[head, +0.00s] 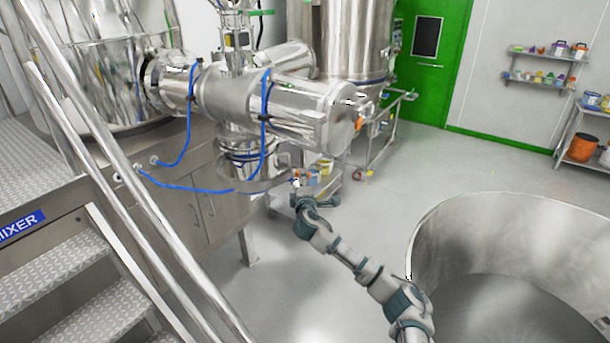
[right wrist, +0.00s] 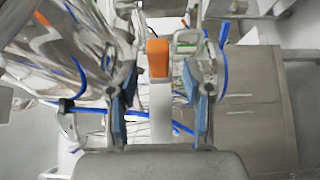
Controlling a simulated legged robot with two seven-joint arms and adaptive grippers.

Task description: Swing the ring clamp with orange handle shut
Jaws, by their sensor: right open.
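The orange clamp handle (right wrist: 158,58) shows in the right wrist view on a pale metal lever, between my open right fingers. My right gripper (right wrist: 160,112) has its blue-padded fingers on either side of the lever, with gaps on both sides. In the head view my right gripper (head: 298,184) is beside the steel outlet under the horizontal cylinder, near the ring clamp (head: 262,184). The clamp is partly hidden, and I cannot tell how far its ring stands open. My left gripper is not in view.
The steel cylinder (head: 285,108) with blue hoses hangs above my gripper. Another orange part (head: 360,121) is at its end. Stair rails (head: 130,200) stand at left. A large steel bowl (head: 520,215) is at right. A cart (head: 325,178) stands behind my gripper.

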